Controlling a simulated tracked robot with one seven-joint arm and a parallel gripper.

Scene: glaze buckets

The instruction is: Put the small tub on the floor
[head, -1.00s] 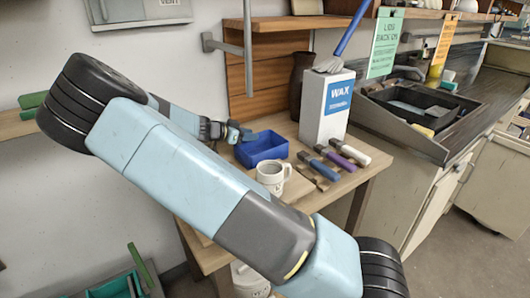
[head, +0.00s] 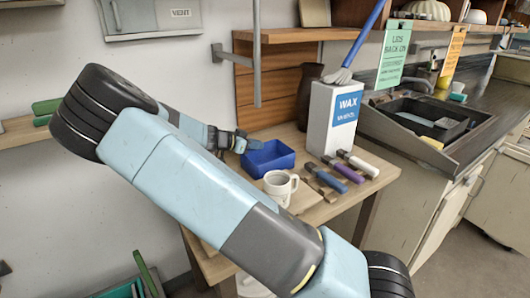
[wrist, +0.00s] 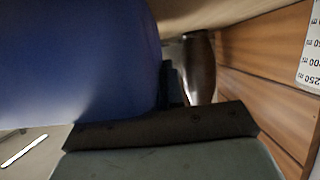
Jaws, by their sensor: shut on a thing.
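The small tub (head: 268,158) is a blue open rectangular box at the left back of the wooden table (head: 318,212). My gripper (head: 240,144) reaches in from the left and is shut on the tub's left side. In the wrist view the tub (wrist: 75,60) fills the upper left, close to a dark finger of my gripper (wrist: 160,128). The tub looks level and empty. I cannot tell whether its underside touches the tabletop or is slightly above it.
The white wax box (head: 333,120), a dark vase (head: 309,95) and several coloured-handled tools (head: 343,168) are to the right. Bare floor (head: 450,255) shows at the lower right.

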